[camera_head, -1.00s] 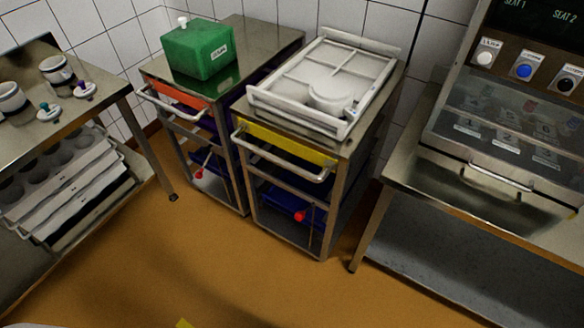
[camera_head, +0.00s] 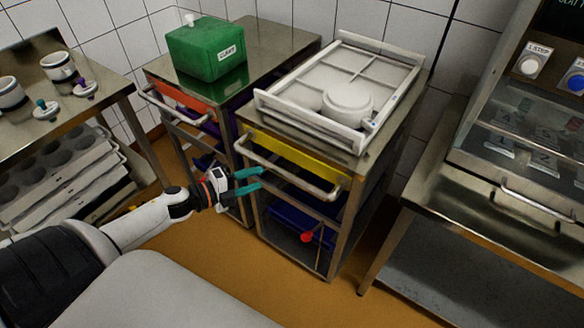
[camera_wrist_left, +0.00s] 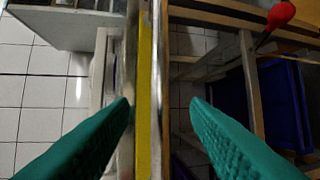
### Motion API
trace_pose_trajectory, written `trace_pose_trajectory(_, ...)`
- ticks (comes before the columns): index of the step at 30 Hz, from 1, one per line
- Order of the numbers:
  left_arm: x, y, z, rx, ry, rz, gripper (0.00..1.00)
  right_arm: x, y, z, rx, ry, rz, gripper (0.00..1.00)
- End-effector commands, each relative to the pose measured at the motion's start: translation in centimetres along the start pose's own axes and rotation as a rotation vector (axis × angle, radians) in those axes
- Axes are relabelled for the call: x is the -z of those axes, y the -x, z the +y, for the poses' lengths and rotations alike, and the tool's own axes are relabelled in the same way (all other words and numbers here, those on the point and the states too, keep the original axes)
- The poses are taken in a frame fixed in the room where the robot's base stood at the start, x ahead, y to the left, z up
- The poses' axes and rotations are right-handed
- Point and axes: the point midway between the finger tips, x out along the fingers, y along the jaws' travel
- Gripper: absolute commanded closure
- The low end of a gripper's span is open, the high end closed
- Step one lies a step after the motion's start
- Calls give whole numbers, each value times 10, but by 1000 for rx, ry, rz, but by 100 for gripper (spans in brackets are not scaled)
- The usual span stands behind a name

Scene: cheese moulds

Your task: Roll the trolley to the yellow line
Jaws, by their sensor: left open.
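The nearer trolley is a steel cart with a yellow front band (camera_head: 298,157) and a metal push handle (camera_head: 290,182) across its front. A red-knobbed lever (camera_head: 306,237) shows low on it; the red knob also shows in the left wrist view (camera_wrist_left: 281,14). My left gripper (camera_head: 259,180) is open and empty, close in front of the handle's left part. In the left wrist view, its green fingers (camera_wrist_left: 160,104) are spread, with the yellow band and a metal bar seen between them. I cannot tell whether they touch the bar. No floor line is clearly visible. My right gripper is not in view.
A white tray frame (camera_head: 268,99) with a round white mould (camera_head: 347,101) lies on the trolley. A second trolley with an orange band (camera_head: 184,97) and green box (camera_head: 207,50) stands left. A steel bench (camera_head: 432,190) is close on the right, a mould rack (camera_head: 60,180) left.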

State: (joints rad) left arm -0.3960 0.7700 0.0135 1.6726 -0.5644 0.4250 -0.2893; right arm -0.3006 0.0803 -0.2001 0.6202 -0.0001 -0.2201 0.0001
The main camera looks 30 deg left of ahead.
Motion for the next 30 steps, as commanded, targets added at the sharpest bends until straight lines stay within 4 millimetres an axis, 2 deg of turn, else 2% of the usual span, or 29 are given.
trace_pose_trajectory(9,1,-62,4,-4,2,3,57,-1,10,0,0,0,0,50)
trace_pose_trajectory(15,1,-90,2,-2,4,5,57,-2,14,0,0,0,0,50)
trace_pose_trajectory(21,1,-102,0,-1,4,4,57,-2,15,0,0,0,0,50)
trace_pose_trajectory(29,1,-102,0,0,4,4,57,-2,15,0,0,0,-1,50)
trace_pose_trajectory(30,1,-102,0,0,4,4,63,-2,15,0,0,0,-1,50)
